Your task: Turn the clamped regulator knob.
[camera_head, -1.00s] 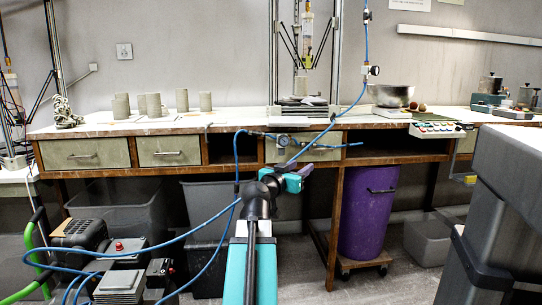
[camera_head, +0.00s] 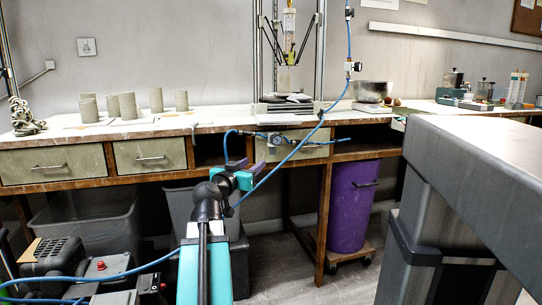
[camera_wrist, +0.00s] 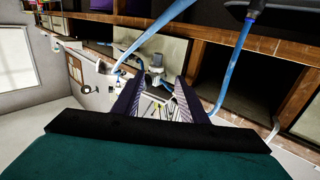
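The regulator (camera_head: 275,140) is small, with a round gauge and blue hoses. It is fixed at the bench's front edge, left of the purple bin in the head view. In the wrist view the grey regulator body (camera_wrist: 155,66) shows beyond my fingertips. Its knob is too small to make out for certain. My gripper (camera_head: 247,164) is in front of the bench, below and left of the regulator in the head view. In the wrist view my gripper (camera_wrist: 160,84) has its two purple fingers apart, with nothing held between them.
A blue hose (camera_head: 285,158) crosses near my gripper. A large grey block (camera_head: 490,150) stands close on the right. The bench (camera_head: 225,125) carries clay cylinders (camera_head: 128,106) and a metal bowl (camera_head: 372,91). A purple bin (camera_head: 350,205) stands beneath; a compressor (camera_head: 52,257) is at lower left.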

